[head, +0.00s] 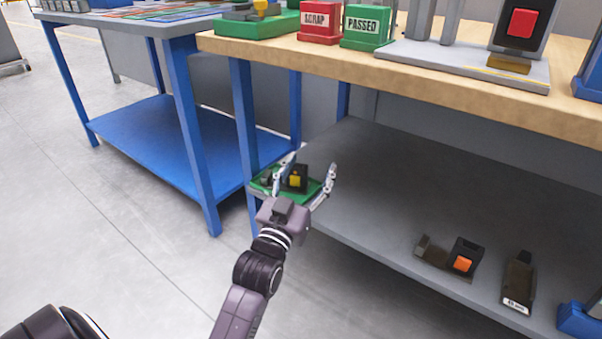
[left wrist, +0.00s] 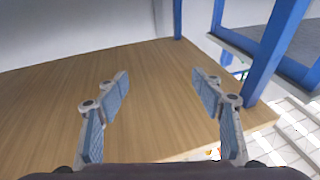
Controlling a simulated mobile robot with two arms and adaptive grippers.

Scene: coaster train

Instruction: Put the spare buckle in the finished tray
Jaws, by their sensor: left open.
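My left gripper (head: 311,166) is open, fingers pointing up, in front of the shelf's left end. In the left wrist view its spread fingers (left wrist: 163,82) have nothing between them. Behind it in the head view, a green tray (head: 259,186) holds a black buckle with a yellow button (head: 295,180); the fingers partly hide both. A black buckle with an orange button (head: 462,258) lies on the grey lower shelf. Another green tray (head: 250,28) with a yellow-topped part stands on the bench top. No label shows which tray is the finished one. My right gripper is out of view.
The wooden bench top (head: 440,80) overhangs the shelf (head: 380,190). It carries a red SCRAP bin (head: 318,24), a green PASSED bin (head: 366,28) and a red-button device (head: 522,24). A dark labelled part (head: 518,280) lies right on the shelf. A blue leg (head: 243,110) stands left.

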